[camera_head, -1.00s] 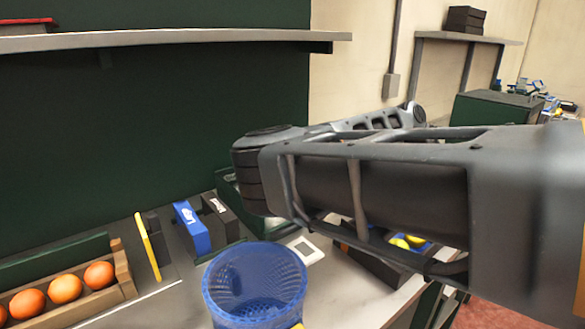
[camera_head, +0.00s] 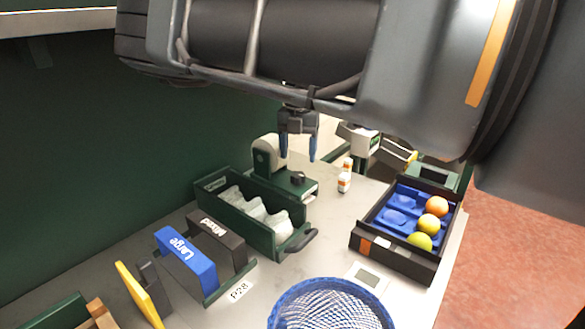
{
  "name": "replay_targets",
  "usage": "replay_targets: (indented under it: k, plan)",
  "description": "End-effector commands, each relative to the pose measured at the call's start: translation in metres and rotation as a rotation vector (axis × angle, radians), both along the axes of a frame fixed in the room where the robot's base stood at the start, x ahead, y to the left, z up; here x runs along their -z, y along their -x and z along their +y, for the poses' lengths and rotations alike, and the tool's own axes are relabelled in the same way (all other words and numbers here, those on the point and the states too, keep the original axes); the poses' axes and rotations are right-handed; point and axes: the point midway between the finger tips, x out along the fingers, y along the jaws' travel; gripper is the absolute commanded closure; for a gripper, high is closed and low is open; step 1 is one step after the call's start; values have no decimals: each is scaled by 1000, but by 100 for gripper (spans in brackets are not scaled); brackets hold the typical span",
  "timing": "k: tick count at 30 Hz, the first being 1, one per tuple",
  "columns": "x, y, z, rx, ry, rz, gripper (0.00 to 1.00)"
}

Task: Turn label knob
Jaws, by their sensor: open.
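A green label device (camera_head: 285,187) with a pale roll stands on the bench behind the long green bin. A small dark knob (camera_head: 298,178) sits on its top. My gripper (camera_head: 298,156) points down with its two blue-grey fingers apart and nothing between them. In the picture it is just above the knob, with a visible gap; the true distance is hard to tell. My arm crosses the top of the view.
A green bin (camera_head: 245,222) with clear bags stands in front of the device. Two orange-and-white bottles (camera_head: 344,181) stand to its right. A black tray (camera_head: 392,248) holds fruit. A blue basket (camera_head: 333,305) and blue "Large" block (camera_head: 187,261) are nearer.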

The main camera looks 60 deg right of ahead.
Motion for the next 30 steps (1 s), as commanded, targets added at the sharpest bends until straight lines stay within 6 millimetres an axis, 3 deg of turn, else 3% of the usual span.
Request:
replay_targets:
  k: [12,23,30]
  plan:
    - [55,1,0,0,1,3,31]
    - [61,1,0,0,2,2,31]
    - [61,1,0,0,2,2,54]
